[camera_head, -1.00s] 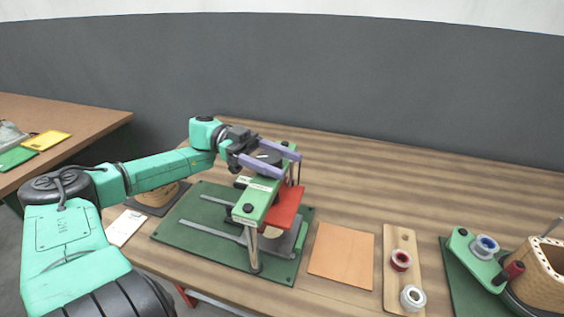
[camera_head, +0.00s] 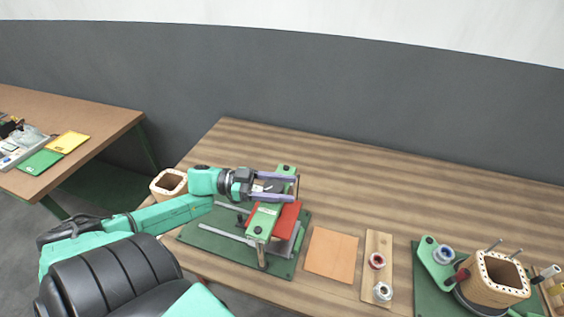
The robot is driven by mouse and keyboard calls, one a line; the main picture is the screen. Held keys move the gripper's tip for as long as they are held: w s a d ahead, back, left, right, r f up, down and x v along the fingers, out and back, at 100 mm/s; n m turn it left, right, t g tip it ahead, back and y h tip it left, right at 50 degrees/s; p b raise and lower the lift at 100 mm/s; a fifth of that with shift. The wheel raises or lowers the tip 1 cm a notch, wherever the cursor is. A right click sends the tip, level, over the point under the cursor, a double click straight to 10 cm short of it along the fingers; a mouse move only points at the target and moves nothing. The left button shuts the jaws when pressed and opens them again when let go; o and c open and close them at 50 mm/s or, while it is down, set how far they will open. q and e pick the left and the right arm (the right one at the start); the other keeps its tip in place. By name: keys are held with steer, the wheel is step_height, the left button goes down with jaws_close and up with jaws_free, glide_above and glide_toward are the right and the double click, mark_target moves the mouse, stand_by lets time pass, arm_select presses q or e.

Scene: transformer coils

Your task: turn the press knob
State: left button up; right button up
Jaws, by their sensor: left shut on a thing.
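The press stands on a dark green baseplate (camera_head: 209,238) on the wooden table. It has a green top beam (camera_head: 263,221), a red plate (camera_head: 288,219) under the beam and metal rails. My left gripper (camera_head: 296,187) is at the far end of the beam, its purple fingers reaching to the right. It is shut on the press knob (camera_head: 272,186), a dark part between the fingers, mostly hidden by them. My right gripper is not in view.
An orange-tan sheet (camera_head: 332,254) lies right of the press. Another wooden frame (camera_head: 169,183) stands at left. The table's back is clear.

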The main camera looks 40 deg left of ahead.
arm_select(q)
steer(key=n+t+y+p, duration=0.1)
steer(key=t+p, duration=0.1)
steer(key=r+n+t+y+p, duration=0.1)
steer(key=p, duration=0.1)
steer(key=shift+w+a+n+t+y, duration=0.15)
steer(key=shift+w+n+t+y, duration=0.05)
steer(key=shift+n+t+y, duration=0.2)
steer(key=shift+w+f+n+t+y+p, duration=0.1)
steer(key=shift+f+n+t+y+p, duration=0.15)
steer(key=shift+n+t+y, duration=0.2)
steer(key=n+t+y, duration=0.1)
steer(key=y, duration=0.1)
steer(key=n+t+y, duration=0.1)
steer(key=shift+w+a+f+n+y+p, duration=0.1)
steer(key=shift+w+a+n+y+p, duration=0.05)
steer(key=shift+a+n+y+p, duration=0.2)
steer(key=shift+w+a+n+t+y, duration=0.15)
steer(key=shift+n+t+y, duration=0.4)
steer(key=shift+n+y, duration=0.65)
steer(key=shift+w+a+n+t+y, duration=0.1)
steer(key=shift+a+n+t+y, duration=0.35)
steer(key=shift+y, duration=1.15)
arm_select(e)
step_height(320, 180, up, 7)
arm_select(q)
steer(key=shift+d+n+y, duration=0.15)
steer(key=shift+n+y, duration=0.25)
steer(key=shift+n, duration=0.05)
steer(key=shift+t, duration=0.25)
